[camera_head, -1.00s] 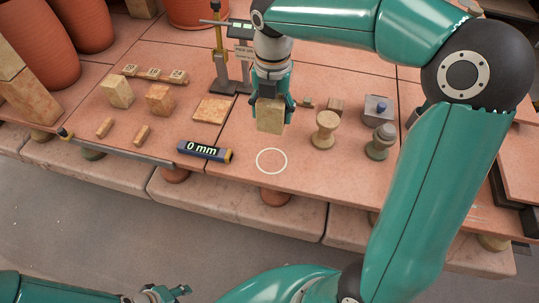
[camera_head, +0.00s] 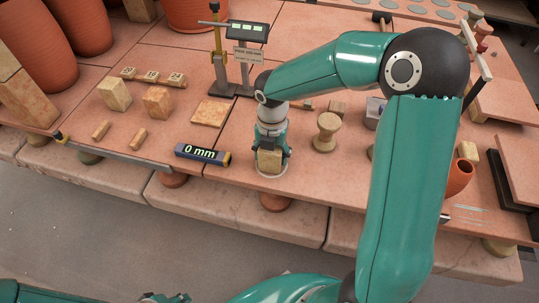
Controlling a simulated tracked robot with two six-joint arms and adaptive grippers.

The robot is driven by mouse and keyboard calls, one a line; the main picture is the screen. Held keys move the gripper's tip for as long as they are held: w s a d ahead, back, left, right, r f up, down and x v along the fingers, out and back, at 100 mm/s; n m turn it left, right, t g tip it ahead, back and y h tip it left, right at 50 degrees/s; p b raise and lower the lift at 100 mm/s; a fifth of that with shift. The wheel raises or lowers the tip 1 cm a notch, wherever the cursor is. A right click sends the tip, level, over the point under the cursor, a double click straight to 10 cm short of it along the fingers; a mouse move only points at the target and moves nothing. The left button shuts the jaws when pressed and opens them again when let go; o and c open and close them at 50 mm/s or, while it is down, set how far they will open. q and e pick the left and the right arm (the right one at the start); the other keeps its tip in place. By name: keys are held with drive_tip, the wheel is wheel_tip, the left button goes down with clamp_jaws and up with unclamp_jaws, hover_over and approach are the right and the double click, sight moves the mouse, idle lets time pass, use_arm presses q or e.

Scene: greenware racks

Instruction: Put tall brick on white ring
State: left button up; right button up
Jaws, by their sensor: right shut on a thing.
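The tall brick (camera_head: 269,162) is a tan block held upright in my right gripper (camera_head: 272,153), which points down and is shut on it. The brick's lower end is at the white ring (camera_head: 271,174), and the ring's near edge shows around its foot. The gripper hides the brick's upper part and the ring's far side. I cannot tell whether the brick's foot touches the slab. Only a small part of my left gripper (camera_head: 165,298) shows at the bottom edge, and its jaws cannot be made out.
A gauge reading 0 mm (camera_head: 203,154) lies left of the ring. A spool-shaped piece (camera_head: 326,132) stands to the right. A post with a sign and display (camera_head: 247,55) stands behind. Several bricks, including a tan one (camera_head: 115,94), lie left. The slab's front edge is close.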

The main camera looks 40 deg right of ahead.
drive_tip(key=o, duration=1.4)
wheel_tip(320, 180, up, 12)
drive_tip(key=shift+r+p, duration=0.1)
drive_tip(key=shift+p, duration=0.8)
drive_tip(key=shift+a, duration=0.1)
